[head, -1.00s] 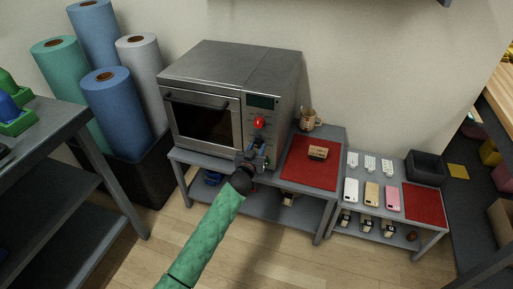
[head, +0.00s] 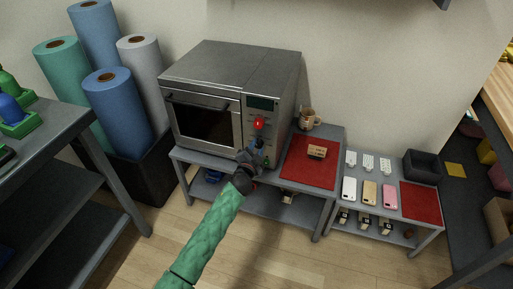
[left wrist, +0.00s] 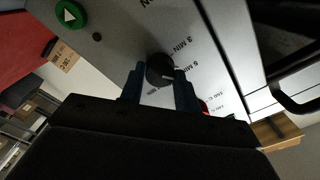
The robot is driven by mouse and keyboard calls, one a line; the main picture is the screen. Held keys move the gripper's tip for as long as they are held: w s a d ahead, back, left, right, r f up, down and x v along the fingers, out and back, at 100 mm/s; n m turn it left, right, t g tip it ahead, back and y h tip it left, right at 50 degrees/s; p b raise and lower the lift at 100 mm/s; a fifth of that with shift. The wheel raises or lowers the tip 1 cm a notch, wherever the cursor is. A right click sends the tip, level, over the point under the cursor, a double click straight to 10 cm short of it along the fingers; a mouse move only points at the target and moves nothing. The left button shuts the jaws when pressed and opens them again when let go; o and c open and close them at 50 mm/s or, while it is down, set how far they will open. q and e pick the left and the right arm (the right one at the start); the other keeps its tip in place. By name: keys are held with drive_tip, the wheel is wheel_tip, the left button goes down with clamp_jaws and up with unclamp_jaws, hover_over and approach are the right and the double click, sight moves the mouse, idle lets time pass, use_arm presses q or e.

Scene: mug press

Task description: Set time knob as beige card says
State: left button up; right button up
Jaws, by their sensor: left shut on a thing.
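The oven-like press (head: 230,85) stands on a grey table, its control panel on the right of its front. My left gripper (head: 253,154) is at the low part of this panel. In the left wrist view its two fingers (left wrist: 159,90) are either side of the black time knob (left wrist: 160,68) and shut on it. A pale mark shows on the knob, beside printed labels including 3 MIN and 5 MIN; its exact setting is unclear. The beige card (head: 317,152) lies on a red mat (head: 308,172); it also shows in the left wrist view (left wrist: 63,57), its writing too small to read surely.
A green start button (left wrist: 70,14) is on the panel. A red knob (head: 259,123) sits above my gripper. A mug (head: 307,118) stands behind the mat. A lower table at right holds several phone cases (head: 370,192) and a dark bin (head: 423,166).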

use_arm(q)
drive_tip(key=shift+m, duration=1.9)
drive_tip(key=shift+f+m+p, duration=0.1)
drive_tip(key=shift+m+p, duration=0.3)
drive_tip(key=shift+m, duration=1.4)
use_arm(e)
drive_tip(key=shift+w+a+r+g, duration=0.1)
drive_tip(key=shift+w+r+g, duration=0.1)
drive_tip(key=shift+r, duration=0.8)
drive_tip(key=shift+w+r+g, duration=0.1)
drive_tip(key=shift+w+r, duration=0.05)
drive_tip(key=shift+r, duration=0.9)
use_arm(q)
drive_tip(key=o, duration=1)
use_arm(e)
drive_tip(key=shift+s, duration=0.15)
use_arm(q)
drive_tip(key=shift+s, duration=0.15)
